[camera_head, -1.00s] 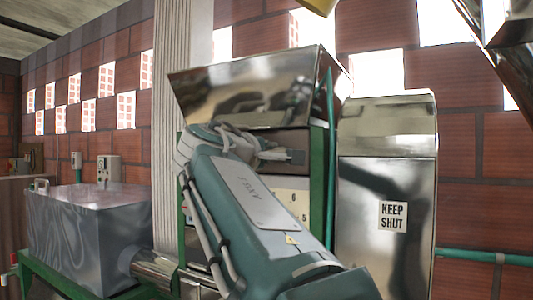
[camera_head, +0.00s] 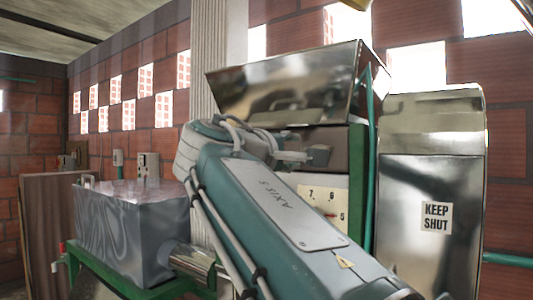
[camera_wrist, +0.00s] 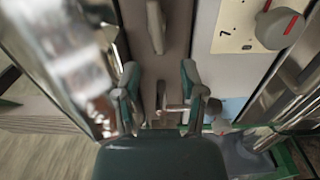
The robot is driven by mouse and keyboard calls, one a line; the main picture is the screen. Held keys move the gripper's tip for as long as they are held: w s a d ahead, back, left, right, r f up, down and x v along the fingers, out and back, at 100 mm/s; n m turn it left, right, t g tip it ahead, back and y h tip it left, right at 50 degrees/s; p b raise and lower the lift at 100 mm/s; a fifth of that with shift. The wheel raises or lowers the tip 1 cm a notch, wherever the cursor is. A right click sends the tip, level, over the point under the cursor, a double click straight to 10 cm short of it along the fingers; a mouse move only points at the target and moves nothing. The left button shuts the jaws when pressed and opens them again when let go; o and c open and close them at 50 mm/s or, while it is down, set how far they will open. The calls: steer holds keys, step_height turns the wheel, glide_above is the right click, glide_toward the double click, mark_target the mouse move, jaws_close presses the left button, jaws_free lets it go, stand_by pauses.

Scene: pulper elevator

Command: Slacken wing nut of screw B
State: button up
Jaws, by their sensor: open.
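In the wrist view, my gripper (camera_wrist: 160,82) is open, with its two green fingers apart and empty. Between and just beyond the fingers, a small upright metal piece (camera_wrist: 160,95) joins a short horizontal pin (camera_wrist: 178,108); it may be a wing nut on its screw. A flat tan-grey wing-like piece (camera_wrist: 155,28) stands farther up on the grey panel. No letter shows, so I cannot tell which is screw B.
A numbered plate (camera_wrist: 228,28) with a grey, red-marked knob (camera_wrist: 280,28) lies right of my gripper. Shiny hopper metal (camera_head: 285,85) stands above. A "KEEP SHUT" cover (camera_head: 430,190) is at right, a grey metal box (camera_head: 130,235) at left.

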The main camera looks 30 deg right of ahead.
steer(key=v, duration=0.5)
steer(key=shift+s+a, duration=0.1)
steer(key=shift+a, duration=0.3)
steer(key=o, duration=0.6)
steer(key=shift+o, duration=0.3)
steer(key=m, duration=0.4)
steer(key=shift+s+d, duration=0.15)
steer(key=shift+d, duration=0.1)
steer(key=w+d+m, duration=0.1)
steer(key=d+m, duration=0.2)
steer(key=m, duration=0.1)
steer(key=w+d+m, duration=0.1)
steer(key=d+m, duration=0.3)
steer(key=w+d+m, duration=0.1)
steer(key=d+m, duration=0.3)
steer(key=m, duration=0.1)
steer(key=shift+w+d+f, duration=0.2)
steer(key=c, duration=0.9)
